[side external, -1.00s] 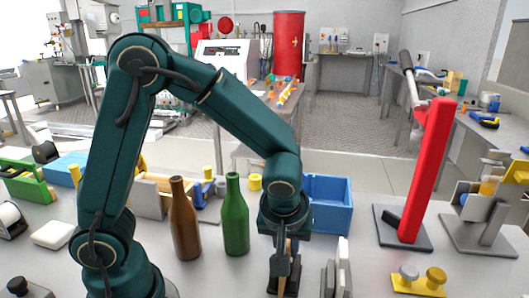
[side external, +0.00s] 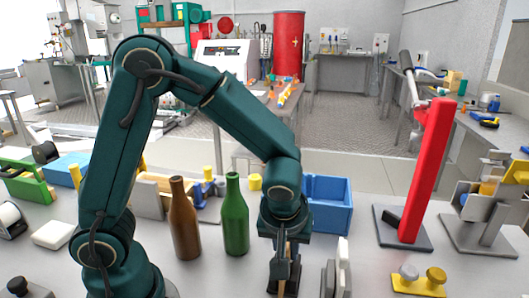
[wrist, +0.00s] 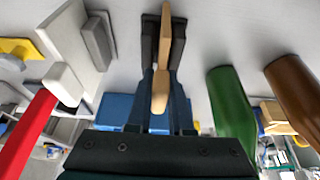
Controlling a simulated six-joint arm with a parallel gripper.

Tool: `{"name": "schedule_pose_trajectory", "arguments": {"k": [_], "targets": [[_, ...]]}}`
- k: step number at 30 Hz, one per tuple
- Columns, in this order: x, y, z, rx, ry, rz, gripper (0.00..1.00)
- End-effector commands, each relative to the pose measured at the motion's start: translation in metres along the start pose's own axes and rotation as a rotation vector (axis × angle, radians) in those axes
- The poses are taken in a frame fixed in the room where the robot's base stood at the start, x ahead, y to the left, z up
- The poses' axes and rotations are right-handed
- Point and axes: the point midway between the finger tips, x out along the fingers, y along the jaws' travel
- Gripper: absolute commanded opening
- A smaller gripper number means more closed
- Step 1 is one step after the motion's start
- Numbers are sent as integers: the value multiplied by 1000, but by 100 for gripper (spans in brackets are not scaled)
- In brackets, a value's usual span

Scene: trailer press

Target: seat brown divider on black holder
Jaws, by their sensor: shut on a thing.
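The brown divider (wrist: 164,45), a light tan-brown strip, is held between the fingers of my gripper (side external: 285,268). In the wrist view my gripper (wrist: 162,80) is shut on it, with one finger on either side and the strip's rounded near end toward the camera. In the side view only a narrow brown edge of the divider (side external: 289,249) shows between the dark fingers, low over the table. Dark pieces flank the divider's far part in the wrist view.
A grey-white upright plate fixture (side external: 338,275) stands close right of my gripper. A green bottle (side external: 235,220) and a brown bottle (side external: 185,225) stand to the left. A blue bin (side external: 330,210) is behind, and a red post (side external: 428,170) stands farther right.

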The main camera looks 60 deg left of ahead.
Motion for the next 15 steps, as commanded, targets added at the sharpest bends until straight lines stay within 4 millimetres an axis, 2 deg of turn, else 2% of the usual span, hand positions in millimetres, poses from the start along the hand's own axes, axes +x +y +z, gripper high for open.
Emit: {"name": "schedule_pose_trajectory", "arguments": {"k": [1,2,3,4,15], "targets": [[0,0,0,1,0,0,0],[0,0,0,1,0,0,31],[0,0,0,1,0,0,46],[0,0,0,1,0,0,54],[-4,1,0,0,1,3,54]]}}
